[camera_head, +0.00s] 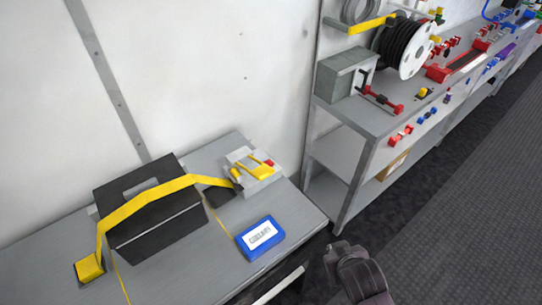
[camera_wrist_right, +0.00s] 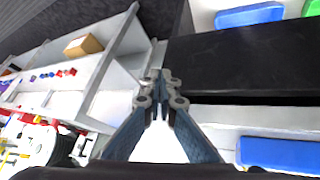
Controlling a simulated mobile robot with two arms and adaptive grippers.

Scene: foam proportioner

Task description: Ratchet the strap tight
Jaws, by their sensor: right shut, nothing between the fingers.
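A yellow strap (camera_head: 150,194) runs over a black case (camera_head: 155,222) with a grey panel on its top. Its left end goes down to a yellow anchor block (camera_head: 88,268) on the grey bench. Its right end reaches a ratchet unit (camera_head: 254,170), a pale block with yellow bars and a red part. My right gripper (camera_head: 340,252) is past the bench's right edge, well apart from the strap and ratchet. In the right wrist view its fingers (camera_wrist_right: 161,80) are together and empty. My left gripper is not in view.
A blue labelled box (camera_head: 260,238) lies on the bench (camera_head: 190,285) in front of the ratchet. A grey shelf unit (camera_head: 385,120) with a cable reel (camera_head: 412,55) and red and blue fittings stands to the right. Dark floor (camera_head: 450,220) is clear there. A pale wall is behind.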

